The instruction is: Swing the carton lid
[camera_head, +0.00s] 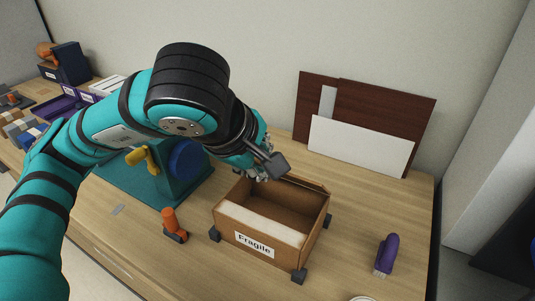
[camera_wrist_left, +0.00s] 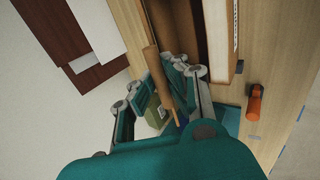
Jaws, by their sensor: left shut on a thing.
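The open brown carton (camera_head: 225,224) stands on the wooden table, with a "Fragile" label on its front wall. Its inside looks empty where it shows, and a pale flap runs along the front rim. My left gripper (camera_head: 268,165) is at the carton's back left rim. In the left wrist view, my left gripper (camera_wrist_left: 168,92) is shut on a narrow brown flap, the carton lid (camera_wrist_left: 156,75), which stands out between the fingers. In the head view the gripper and arm hide most of that lid. My right gripper does not show.
Dark blocks (camera_head: 299,276) sit at the carton's corners. A teal machine (camera_head: 130,183) is behind my arm. Brown and white boards (camera_head: 360,147) lean on the wall.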

